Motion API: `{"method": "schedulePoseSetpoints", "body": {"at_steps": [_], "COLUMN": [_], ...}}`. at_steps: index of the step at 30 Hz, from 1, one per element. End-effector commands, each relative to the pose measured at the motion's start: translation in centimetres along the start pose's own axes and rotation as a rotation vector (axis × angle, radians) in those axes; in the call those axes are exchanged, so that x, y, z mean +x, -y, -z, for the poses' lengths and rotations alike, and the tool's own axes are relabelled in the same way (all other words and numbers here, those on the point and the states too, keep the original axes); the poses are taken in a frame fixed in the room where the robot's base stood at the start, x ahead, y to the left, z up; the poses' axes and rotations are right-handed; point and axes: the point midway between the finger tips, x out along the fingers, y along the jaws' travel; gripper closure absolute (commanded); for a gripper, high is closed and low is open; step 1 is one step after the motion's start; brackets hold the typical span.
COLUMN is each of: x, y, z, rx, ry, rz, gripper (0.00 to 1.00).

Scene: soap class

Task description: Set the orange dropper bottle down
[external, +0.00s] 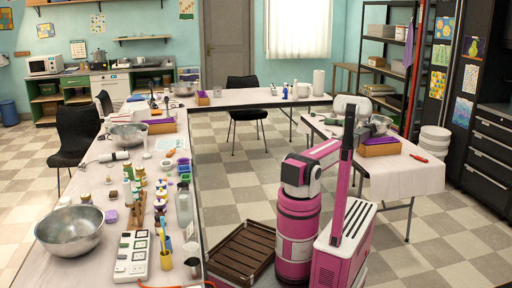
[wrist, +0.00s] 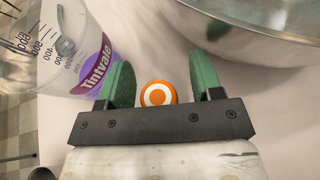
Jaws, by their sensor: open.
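The orange dropper bottle (wrist: 158,94) shows in the wrist view from above, as a round orange top with a white ring. It stands between the two green fingers of my gripper (wrist: 160,78), with a visible gap on each side. My gripper is open. The bottle's lower body and its base are hidden under its top and the gripper. In the external view my pink arm reaches toward the right-hand table (external: 408,176). My gripper and the bottle cannot be made out there.
In the wrist view a clear measuring cup (wrist: 66,50) with a purple "Tintvale" label stands close to the left finger. A large metal bowl (wrist: 275,40) is close to the right finger. The pale table surface (wrist: 60,135) shows around them.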

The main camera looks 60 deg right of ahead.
Motion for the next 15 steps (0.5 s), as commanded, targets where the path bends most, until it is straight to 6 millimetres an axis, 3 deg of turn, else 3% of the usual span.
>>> {"method": "schedulePoseSetpoints", "body": {"at_steps": [5,6,10,15], "x": [0.01,0.01,0.00,-0.01], "y": [-0.03,-0.03,-0.03,-0.03], "z": [0.00,0.00,-0.01,-0.02], "rx": [0.000,0.000,0.000,0.000], "ry": [0.000,0.000,0.000,0.000], "rz": [0.001,0.001,0.000,0.000], "gripper": [0.40,0.46,0.89,0.97]}}
